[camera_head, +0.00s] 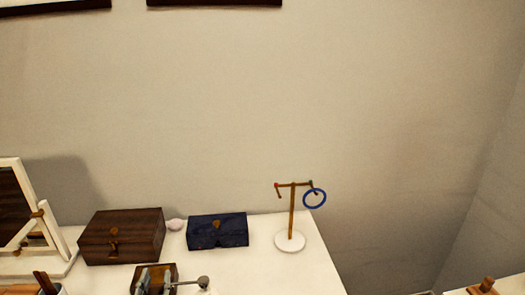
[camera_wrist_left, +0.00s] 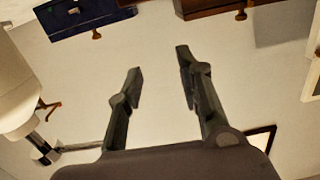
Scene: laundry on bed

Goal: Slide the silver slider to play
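A small open brown box (camera_head: 155,268) stands at the front edge of the head view. A short rod with a round silver knob (camera_head: 203,282) sticks out to its right. I cannot make out a slider or a play mark. My left gripper (camera_wrist_left: 158,59) is open in the left wrist view, its two dark fingers apart with only pale surface between them. My right gripper is not in view.
A brown box (camera_head: 122,236), a dark blue box (camera_head: 217,230) and a stand (camera_head: 291,240) with a blue ring (camera_head: 314,199) stand on the white table (camera_head: 310,275). A white-framed mirror (camera_head: 52,232) stands left. A wall is behind.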

